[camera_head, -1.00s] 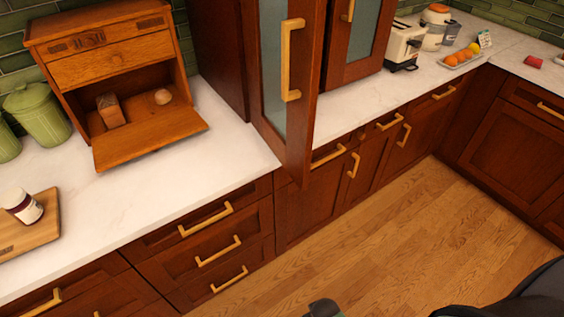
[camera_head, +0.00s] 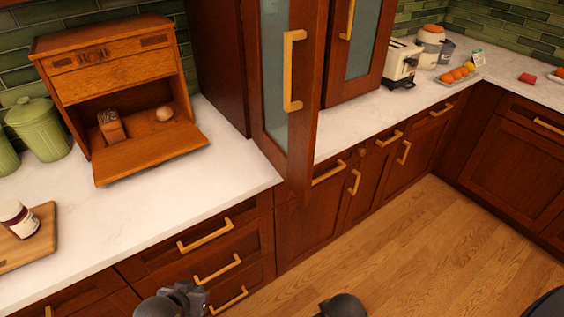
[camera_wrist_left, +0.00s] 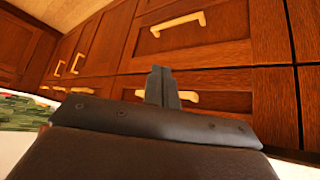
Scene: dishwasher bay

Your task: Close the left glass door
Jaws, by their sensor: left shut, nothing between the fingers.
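The left glass door (camera_head: 273,85), with a dark red wooden frame and a frosted pane, stands swung open out over the counter edge. Its pale brass handle (camera_head: 290,72) is upright. The right glass door (camera_head: 360,45) beside it appears shut. My left gripper (camera_head: 188,295) is at the bottom of the head view, in front of the drawers and well below and left of the open door. In the left wrist view its fingers (camera_wrist_left: 162,86) are together and empty, facing drawer fronts. The left glass door cannot be made out in the wrist view. My right gripper does not show.
A wooden bread box (camera_head: 120,95) with its flap down stands on the white counter (camera_head: 215,150), left of the open door. A jar (camera_head: 18,218) sits on a cutting board (camera_head: 42,240). Drawer handles (camera_head: 205,236) stick out below. The wooden floor (camera_head: 400,250) is clear.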

